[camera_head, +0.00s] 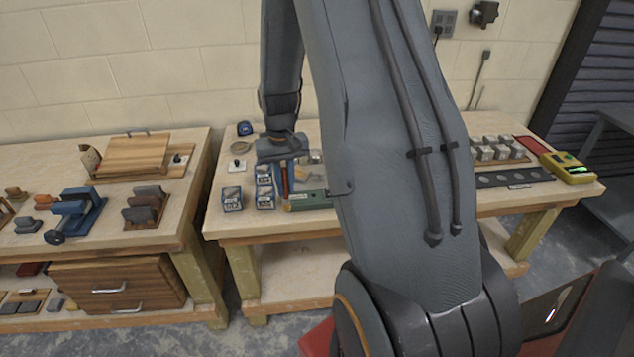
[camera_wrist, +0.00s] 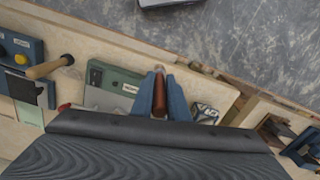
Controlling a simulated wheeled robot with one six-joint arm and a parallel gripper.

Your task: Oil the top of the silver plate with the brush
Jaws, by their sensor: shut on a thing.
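My gripper (camera_wrist: 165,95) has blue fingers, which are shut on a slim reddish-brown brush (camera_wrist: 158,92) with a pale end. In the head view my gripper (camera_head: 284,172) is over the left part of the right-hand bench, with the red-brown brush (camera_head: 285,183) pointing down. A flat silver-grey plate (camera_wrist: 98,98) lies beside a green block with a label, left of the brush in the wrist view. My gripper hides part of it. I cannot tell whether the brush touches anything.
The green block (camera_head: 308,201) lies at the bench's front edge. Metal cubes (camera_head: 497,150) and a yellow device (camera_head: 567,168) are at the right. A wooden handle (camera_wrist: 48,68) shows in the wrist view.

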